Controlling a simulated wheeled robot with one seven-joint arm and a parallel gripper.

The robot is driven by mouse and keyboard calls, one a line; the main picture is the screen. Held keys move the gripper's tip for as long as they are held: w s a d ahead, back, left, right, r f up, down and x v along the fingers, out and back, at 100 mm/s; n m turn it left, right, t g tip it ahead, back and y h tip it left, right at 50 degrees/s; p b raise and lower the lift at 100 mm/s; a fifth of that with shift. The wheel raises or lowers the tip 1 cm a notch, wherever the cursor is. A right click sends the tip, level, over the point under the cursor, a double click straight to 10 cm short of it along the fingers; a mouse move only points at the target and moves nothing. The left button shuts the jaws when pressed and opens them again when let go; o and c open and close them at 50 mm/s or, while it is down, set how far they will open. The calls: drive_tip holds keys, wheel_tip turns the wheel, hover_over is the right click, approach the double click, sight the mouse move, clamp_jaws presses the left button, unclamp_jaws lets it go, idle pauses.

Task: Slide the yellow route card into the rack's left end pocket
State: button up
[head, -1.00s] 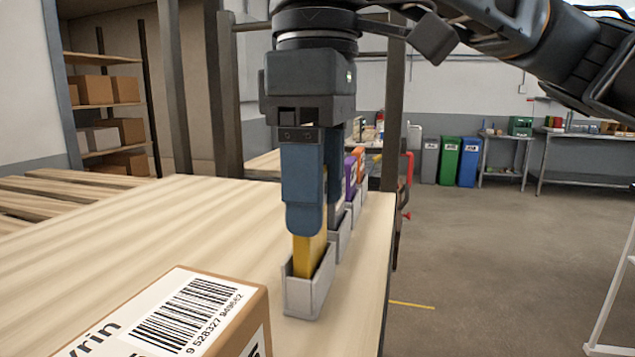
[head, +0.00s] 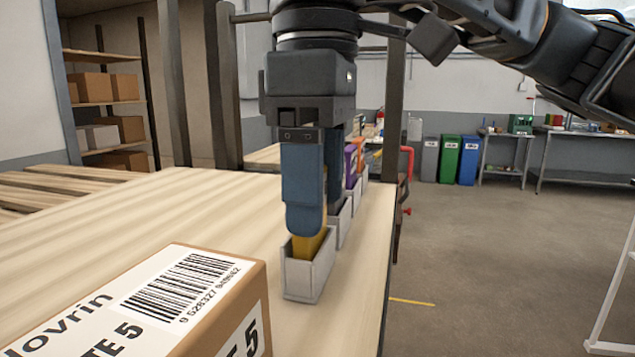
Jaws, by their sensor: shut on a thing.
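The yellow route card (head: 309,243) stands upright with its lower part inside the nearest pocket of the grey rack (head: 302,279). Its upper part is between the blue fingers of my gripper (head: 312,225). My gripper points straight down and is shut on the card, with the fingertips just at the pocket's upper rim. The card's bottom edge is hidden by the pocket walls, so I cannot tell if it touches the floor of the pocket.
More rack pockets run away behind, with a purple card (head: 351,166) and an orange card (head: 360,153) in them. A cardboard box (head: 165,305) with a barcode label stands at the front left. The table's right edge is close to the rack.

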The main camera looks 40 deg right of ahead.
drive_tip(key=o, duration=1.1)
drive_tip(key=shift+r, duration=3.9)
